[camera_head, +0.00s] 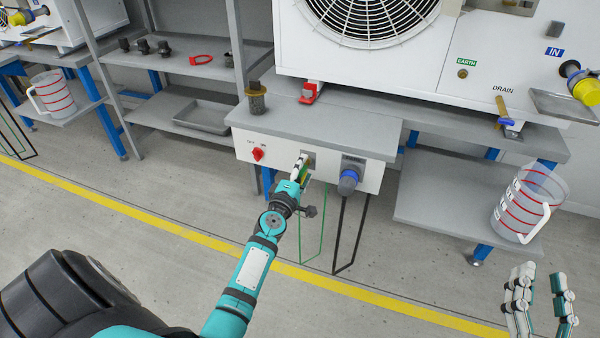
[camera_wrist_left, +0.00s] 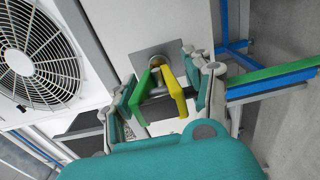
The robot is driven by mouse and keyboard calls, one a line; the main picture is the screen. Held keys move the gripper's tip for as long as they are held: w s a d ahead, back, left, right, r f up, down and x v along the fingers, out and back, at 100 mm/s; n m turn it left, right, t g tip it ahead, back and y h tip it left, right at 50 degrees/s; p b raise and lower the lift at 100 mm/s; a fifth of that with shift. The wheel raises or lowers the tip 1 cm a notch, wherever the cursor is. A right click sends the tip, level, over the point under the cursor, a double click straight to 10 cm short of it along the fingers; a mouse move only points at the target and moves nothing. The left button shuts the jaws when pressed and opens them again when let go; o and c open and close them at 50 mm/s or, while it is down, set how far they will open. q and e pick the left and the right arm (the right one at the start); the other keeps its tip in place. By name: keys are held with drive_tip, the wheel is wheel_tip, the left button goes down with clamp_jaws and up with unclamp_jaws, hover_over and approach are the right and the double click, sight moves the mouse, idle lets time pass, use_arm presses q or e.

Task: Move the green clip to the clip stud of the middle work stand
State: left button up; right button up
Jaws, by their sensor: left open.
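The green clip (camera_wrist_left: 142,95), with green and yellow arms, is at a round stud on a square metal plate (camera_wrist_left: 144,58) in the left wrist view. In the head view the clip (camera_head: 305,172) is largely hidden by my left gripper (camera_head: 300,170), at the white front panel of the middle work stand (camera_head: 270,123). My left gripper (camera_wrist_left: 163,98) is open, with a finger on each side of the clip. Whether the fingers touch it is unclear. My right gripper (camera_head: 541,300) is open and empty at the lower right, away from the stand.
A red switch (camera_head: 258,154) and a blue-grey socket (camera_head: 349,178) flank the clip area on the panel. Green (camera_head: 323,220) and black (camera_head: 341,235) cables hang below. A measuring jug (camera_head: 525,205) stands on the right shelf. The floor in front is clear.

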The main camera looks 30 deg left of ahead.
use_arm(q)
drive_tip(key=v, duration=1.2)
